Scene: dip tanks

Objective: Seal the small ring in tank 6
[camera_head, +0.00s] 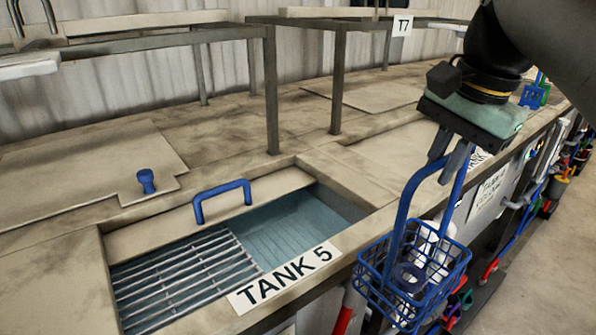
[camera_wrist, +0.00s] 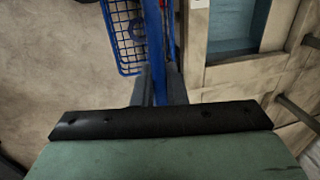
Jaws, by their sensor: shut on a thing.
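My gripper (camera_head: 447,166) is shut on the tall handle of a blue wire basket (camera_head: 372,272). The basket hangs below it, in front of the bench edge and to the right of the TANK 5 label. Inside the basket are white rounded things (camera_head: 436,243) and a ring-like grey thing (camera_head: 410,277); the wires partly cover them. In the wrist view the basket (camera_wrist: 106,35) shows beyond my fingers (camera_wrist: 160,86), its blue handle between them. No tank 6 label is readable.
Tank 5 (camera_head: 300,232) is open with water, a slatted grate (camera_head: 185,278) and a blue-handled cover (camera_head: 222,200). A blue knob (camera_head: 146,180) sits on a bench panel. Metal frames (camera_head: 337,80) stand behind. A T7 sign (camera_head: 402,26) is farther back. Tools hang along the bench front.

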